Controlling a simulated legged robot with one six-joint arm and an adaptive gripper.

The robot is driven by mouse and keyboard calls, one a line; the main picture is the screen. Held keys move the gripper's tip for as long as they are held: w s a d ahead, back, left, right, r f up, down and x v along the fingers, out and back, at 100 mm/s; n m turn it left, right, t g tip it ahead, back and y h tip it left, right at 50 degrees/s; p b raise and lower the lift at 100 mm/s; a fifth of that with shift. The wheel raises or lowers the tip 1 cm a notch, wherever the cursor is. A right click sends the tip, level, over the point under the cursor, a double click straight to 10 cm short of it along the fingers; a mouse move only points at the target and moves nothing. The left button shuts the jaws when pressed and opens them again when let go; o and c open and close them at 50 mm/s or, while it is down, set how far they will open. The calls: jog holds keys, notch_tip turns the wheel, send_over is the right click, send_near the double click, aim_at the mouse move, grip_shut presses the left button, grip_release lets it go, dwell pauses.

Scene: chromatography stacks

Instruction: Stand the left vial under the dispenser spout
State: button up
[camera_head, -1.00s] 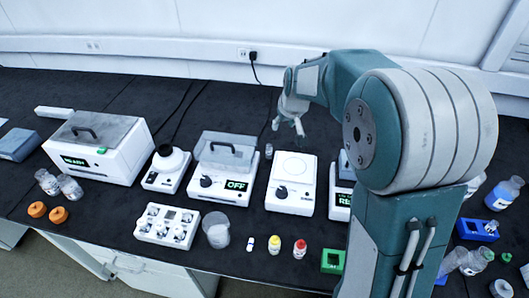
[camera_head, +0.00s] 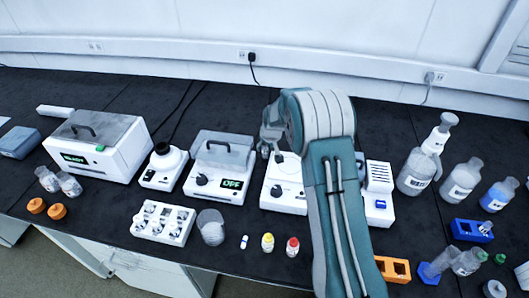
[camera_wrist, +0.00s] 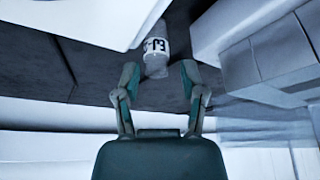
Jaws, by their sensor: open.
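My gripper (camera_head: 272,142) points down behind the white hotplate-like device in the head view. In the wrist view my gripper (camera_wrist: 158,80) is open, with a small clear vial (camera_wrist: 155,48) with a white label just beyond and between its fingertips. The vial is not clasped. In the head view my gripper largely hides its place. A large bottle with a white pump-like top (camera_head: 441,130), which looks like the dispenser, stands at the right rear. I cannot make out its spout clearly.
White devices flank the vial closely: a lidded box (camera_head: 220,165) to the left and the hotplate-like device (camera_head: 285,190) to the right. Bottles (camera_head: 462,180) and an orange rack (camera_head: 393,268) are at the right. Yellow-capped (camera_head: 267,243) and red-capped (camera_head: 292,247) vials stand near the front edge.

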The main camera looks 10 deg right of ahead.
aim_at(266, 149)
jog(key=x, duration=0.5)
jog(key=shift+s+d+f, duration=0.1)
jog(key=shift+d+f, duration=0.05)
jog(key=shift+c, duration=0.3)
jog(key=c, duration=0.6)
